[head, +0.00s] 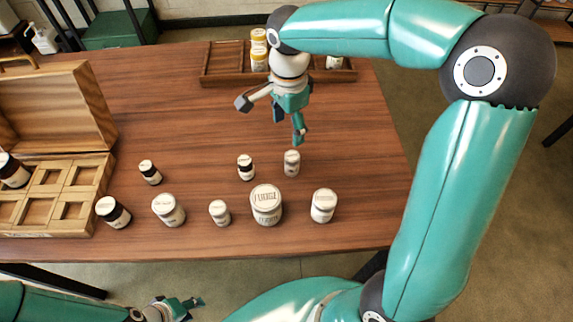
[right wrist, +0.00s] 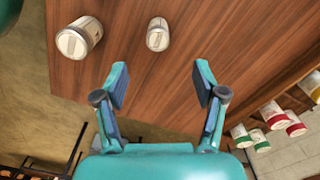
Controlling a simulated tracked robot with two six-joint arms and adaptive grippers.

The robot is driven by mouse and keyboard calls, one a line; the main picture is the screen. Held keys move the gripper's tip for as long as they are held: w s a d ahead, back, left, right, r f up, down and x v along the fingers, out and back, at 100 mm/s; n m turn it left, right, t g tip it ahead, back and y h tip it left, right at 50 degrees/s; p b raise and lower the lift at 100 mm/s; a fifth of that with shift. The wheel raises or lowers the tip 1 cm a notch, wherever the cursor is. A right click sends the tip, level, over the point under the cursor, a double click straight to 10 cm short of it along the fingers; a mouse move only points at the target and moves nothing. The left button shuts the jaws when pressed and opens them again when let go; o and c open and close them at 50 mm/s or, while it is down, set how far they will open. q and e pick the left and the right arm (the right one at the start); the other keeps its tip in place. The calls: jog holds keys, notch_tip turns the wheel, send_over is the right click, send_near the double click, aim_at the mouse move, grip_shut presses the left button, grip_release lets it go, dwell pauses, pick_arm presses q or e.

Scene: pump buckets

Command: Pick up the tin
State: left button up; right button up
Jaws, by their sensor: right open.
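The tin, a wide white container lettered "FUDGE" (head: 266,206), stands upright near the table's front edge, among smaller bottles and jars. My right gripper (head: 270,119) is open and empty above the table, behind the tin and apart from it. In the right wrist view its two fingers (right wrist: 160,80) are spread with nothing between them. My left gripper (head: 188,304) is low in front of the table, far from the tin; its fingers are too small to judge.
White jars (head: 323,206) (head: 168,210) and dark bottles (head: 113,212) (head: 246,167) stand around the tin. A small white container (head: 291,163) stands between tin and right gripper. An open wooden box (head: 50,220) is left; a wooden tray (head: 220,66) is at the back.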

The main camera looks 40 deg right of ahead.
aim_at(291, 155)
jog(key=f, duration=0.6)
jog(key=d+f, duration=0.1)
jog(key=f, duration=0.2)
jog(key=shift+s, duration=0.4)
jog(key=shift+w+f+p, duration=0.15)
jog(key=shift+f+p, duration=0.2)
jog(key=shift+f, duration=1.05)
jog(key=shift+w+f+p, duration=0.1)
jog(key=shift+f+p, duration=0.2)
jog(key=shift+f, duration=1.1)
jog(key=c, duration=1.2)
jog(key=shift+r, duration=0.1)
jog(key=shift+c, duration=0.2)
